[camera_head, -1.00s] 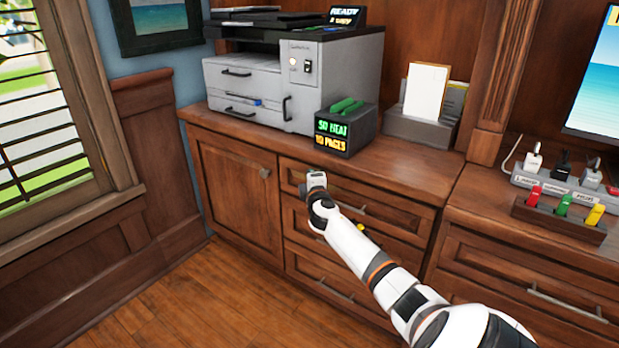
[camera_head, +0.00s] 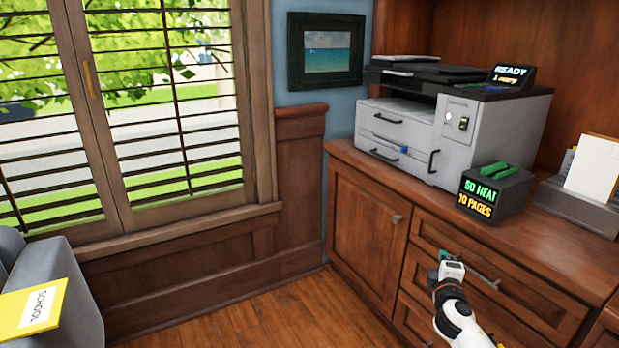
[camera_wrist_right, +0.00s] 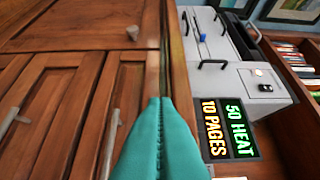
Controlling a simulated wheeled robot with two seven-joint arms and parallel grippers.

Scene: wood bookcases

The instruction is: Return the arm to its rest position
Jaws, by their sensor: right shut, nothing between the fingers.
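My right gripper (camera_head: 450,266) is in front of the top drawer of the wood cabinet (camera_head: 365,225), below the counter edge. In the right wrist view its teal fingers (camera_wrist_right: 160,135) are pressed together with nothing between them. The right arm comes in from the lower right and is still stretched out toward the cabinet front. I cannot tell whether the fingers touch the drawer. My left gripper is not in view.
A grey printer (camera_head: 455,125) and a small display box (camera_head: 495,190) reading "50 HEAT 10 PAGES" stand on the counter. A paper holder (camera_head: 585,200) is at the right. A grey chair-like item with a yellow "SCHOOL" folder (camera_head: 35,312) is at lower left. Floor between is clear.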

